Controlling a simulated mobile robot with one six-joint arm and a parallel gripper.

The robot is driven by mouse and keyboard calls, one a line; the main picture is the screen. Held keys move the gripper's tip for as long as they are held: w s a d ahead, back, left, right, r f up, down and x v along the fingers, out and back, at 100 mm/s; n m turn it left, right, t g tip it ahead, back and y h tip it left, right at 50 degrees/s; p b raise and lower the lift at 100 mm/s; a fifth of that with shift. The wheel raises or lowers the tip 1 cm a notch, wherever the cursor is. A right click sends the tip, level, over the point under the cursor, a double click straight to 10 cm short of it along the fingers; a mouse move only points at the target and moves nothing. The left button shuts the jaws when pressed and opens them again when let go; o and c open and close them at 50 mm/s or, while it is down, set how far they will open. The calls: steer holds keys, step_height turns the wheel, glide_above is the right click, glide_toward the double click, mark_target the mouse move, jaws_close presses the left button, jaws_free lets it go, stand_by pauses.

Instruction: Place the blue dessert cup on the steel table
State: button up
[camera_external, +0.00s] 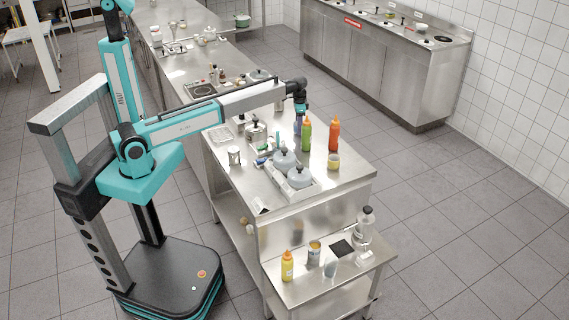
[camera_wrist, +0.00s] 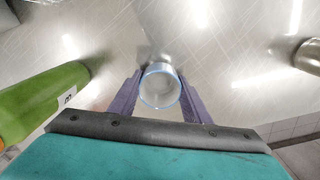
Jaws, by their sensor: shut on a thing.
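The blue dessert cup (camera_wrist: 160,88) is a see-through round cup with a bluish rim, seen from above in the wrist view. My gripper (camera_wrist: 158,92) is shut on it, with one purple finger on each side. In the external view my gripper (camera_external: 298,126) points down over the long steel worktop, beside the tall bottles; the cup cannot be made out there. Whether the cup touches the steel below is unclear. A lower steel table (camera_external: 300,292) stands at the near end of the worktop (camera_external: 270,215).
A green bottle (camera_external: 306,135) stands close to my gripper, also at left in the wrist view (camera_wrist: 40,100). An orange-red bottle (camera_external: 334,135) and grey pots (camera_external: 284,160) are near. The lower table holds a yellow bottle (camera_external: 287,266), a can (camera_external: 314,253), a dark square (camera_external: 341,248) and a clear bottle (camera_external: 364,228).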

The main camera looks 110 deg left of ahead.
steer(key=shift+f, duration=0.15)
steer(key=o, duration=1.1)
step_height(320, 180, up, 12)
steer(key=b, duration=0.3)
stand_by(0.9)
